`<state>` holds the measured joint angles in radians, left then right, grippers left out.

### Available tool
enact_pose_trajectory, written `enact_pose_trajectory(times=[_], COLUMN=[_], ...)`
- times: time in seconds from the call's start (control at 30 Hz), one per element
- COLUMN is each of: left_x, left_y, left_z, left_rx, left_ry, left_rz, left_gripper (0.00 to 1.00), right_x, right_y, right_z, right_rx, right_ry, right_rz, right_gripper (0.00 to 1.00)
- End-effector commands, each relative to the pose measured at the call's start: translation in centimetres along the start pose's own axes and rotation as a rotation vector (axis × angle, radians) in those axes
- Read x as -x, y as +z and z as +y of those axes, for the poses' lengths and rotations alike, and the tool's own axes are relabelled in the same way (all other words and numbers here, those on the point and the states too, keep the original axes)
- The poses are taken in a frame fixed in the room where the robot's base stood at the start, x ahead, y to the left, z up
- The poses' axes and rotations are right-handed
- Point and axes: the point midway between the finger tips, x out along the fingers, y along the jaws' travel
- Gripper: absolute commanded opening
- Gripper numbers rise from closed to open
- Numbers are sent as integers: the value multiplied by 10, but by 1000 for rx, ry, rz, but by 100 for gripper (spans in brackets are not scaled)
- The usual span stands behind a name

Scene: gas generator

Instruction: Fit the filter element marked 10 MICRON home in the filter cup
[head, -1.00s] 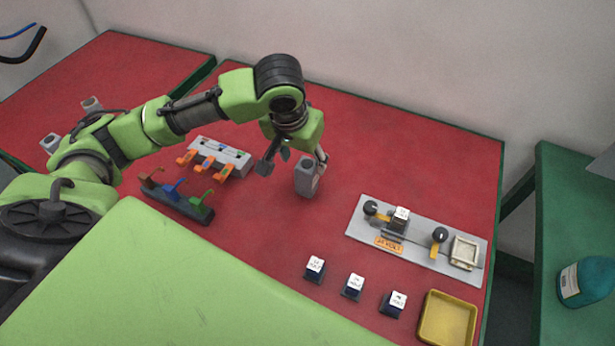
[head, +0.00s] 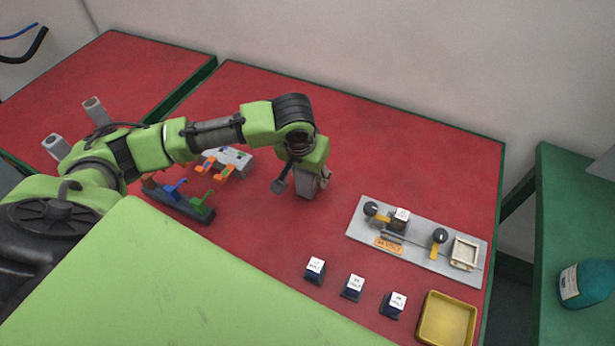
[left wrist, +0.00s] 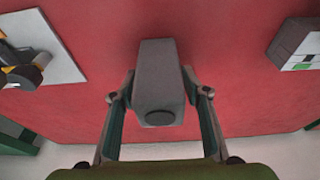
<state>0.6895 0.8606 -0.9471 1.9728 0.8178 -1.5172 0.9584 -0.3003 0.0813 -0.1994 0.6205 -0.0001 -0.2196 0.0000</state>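A grey block (head: 308,186) stands upright on the red table (head: 400,150) below my left gripper. In the left wrist view the grey block (left wrist: 158,85) is between the fingers, with a dark round mark on its near end. My left gripper (head: 302,185) is open around it, one finger on each side; the head view shows a gap at the left finger. No 10 MICRON marking is readable. Two similar grey blocks (head: 54,147) (head: 97,111) with round openings stand at the far left. I cannot tell which thing is the filter cup. My right gripper is not in view.
A grey panel (head: 418,258) with knobs and a cream square socket lies at the right. Several dark labelled cubes (head: 353,287) and a yellow tray (head: 424,318) are in front. Coloured levers (head: 177,198) and an orange-lever unit (head: 228,160) are left of the gripper.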

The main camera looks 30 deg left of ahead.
Motion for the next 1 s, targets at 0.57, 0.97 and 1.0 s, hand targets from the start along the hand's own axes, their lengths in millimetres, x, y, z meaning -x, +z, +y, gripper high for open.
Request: enact_pose_trajectory(times=[0.57, 0.97, 1.0], left_x=[6, 85, 98], left_y=[-3, 14, 18], left_z=[0, -16, -19], left_rx=[1, -2, -1], left_ry=[1, -2, -2], left_rz=[2, 5, 6], left_gripper=[4, 4, 4], right_x=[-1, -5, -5], right_y=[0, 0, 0], right_z=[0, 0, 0], right_rx=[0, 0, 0], right_ry=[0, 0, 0], right_rz=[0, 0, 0], right_gripper=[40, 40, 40])
